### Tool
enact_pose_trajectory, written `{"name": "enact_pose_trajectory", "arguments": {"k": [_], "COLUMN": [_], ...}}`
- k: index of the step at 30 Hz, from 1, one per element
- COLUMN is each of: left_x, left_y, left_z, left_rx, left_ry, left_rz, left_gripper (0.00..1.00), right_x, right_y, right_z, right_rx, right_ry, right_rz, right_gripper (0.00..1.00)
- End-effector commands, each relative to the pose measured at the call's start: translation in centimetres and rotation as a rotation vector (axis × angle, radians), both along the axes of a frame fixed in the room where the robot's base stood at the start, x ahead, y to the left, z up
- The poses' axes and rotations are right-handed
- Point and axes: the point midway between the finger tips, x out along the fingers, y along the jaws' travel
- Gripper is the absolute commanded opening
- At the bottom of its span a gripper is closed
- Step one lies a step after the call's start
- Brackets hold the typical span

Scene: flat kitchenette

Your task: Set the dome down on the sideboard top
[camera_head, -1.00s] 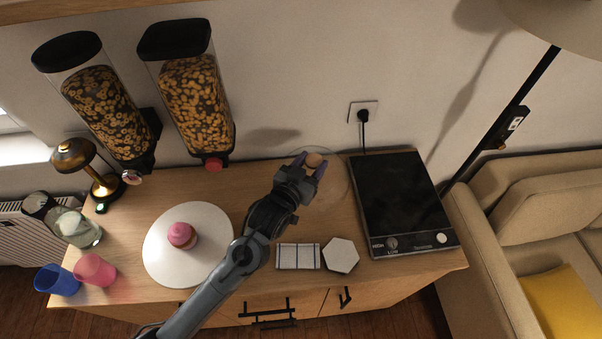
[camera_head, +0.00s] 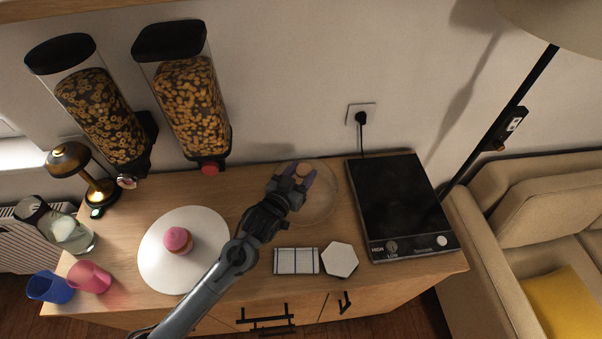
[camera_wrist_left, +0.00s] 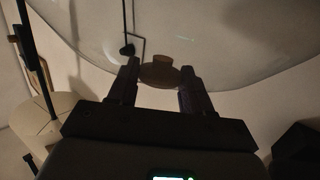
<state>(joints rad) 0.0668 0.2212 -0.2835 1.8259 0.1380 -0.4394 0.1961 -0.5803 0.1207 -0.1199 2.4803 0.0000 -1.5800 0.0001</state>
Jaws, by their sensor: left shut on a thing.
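The dome (camera_head: 322,203) is clear glass with a round wooden knob (camera_head: 305,168). It is over the back middle of the sideboard top (camera_head: 240,188), left of the black hob. My left gripper (camera_head: 300,178) is shut on the knob. In the left wrist view the two fingers (camera_wrist_left: 158,85) are on either side of the knob (camera_wrist_left: 160,71), and the glass (camera_wrist_left: 220,60) spreads out beyond it. The dome looks roughly upright. I cannot tell whether its rim touches the wood. My right gripper is not in view.
A black hob (camera_head: 402,205) is close on the right. A white round board (camera_head: 160,262) with a pink cupcake (camera_head: 178,240) is at the left. A gridded tile (camera_head: 296,261) and a white hexagon (camera_head: 340,260) lie in front. Two cereal dispensers (camera_head: 185,100) hang behind.

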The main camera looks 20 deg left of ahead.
Motion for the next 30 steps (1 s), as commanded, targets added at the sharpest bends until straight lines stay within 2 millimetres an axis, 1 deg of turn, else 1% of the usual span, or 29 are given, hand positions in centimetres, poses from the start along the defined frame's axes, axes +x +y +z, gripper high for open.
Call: {"name": "enact_pose_trajectory", "arguments": {"k": [5,6,10,11,18,22,26,30], "left_x": [0.0,0.0,0.0,0.0,0.0,0.0,-1.3,-3.6], "left_y": [0.0,0.0,0.0,0.0,0.0,0.0,0.1,0.3], "left_z": [-0.2,-0.3,-0.3,-0.3,-0.3,0.1,0.2,0.6], "left_rx": [0.0,0.0,0.0,0.0,0.0,0.0,0.0,0.0], "left_ry": [-0.002,-0.001,0.0,0.0,0.0,-0.001,0.002,0.002], "left_rz": [0.0,0.0,0.0,0.0,0.0,0.0,0.0,-0.001], "left_gripper": [0.0,0.53,0.72,0.75,0.75,0.75,0.75,0.75], "right_x": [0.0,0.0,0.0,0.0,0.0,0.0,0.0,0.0], "right_y": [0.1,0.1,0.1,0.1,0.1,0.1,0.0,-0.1], "right_z": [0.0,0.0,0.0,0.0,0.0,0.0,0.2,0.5], "right_rx": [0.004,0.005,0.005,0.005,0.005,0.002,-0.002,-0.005], "right_ry": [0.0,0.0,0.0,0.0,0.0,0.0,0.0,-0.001], "right_rz": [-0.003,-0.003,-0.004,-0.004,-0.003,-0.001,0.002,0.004], "right_gripper": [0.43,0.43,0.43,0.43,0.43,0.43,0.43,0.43]}}
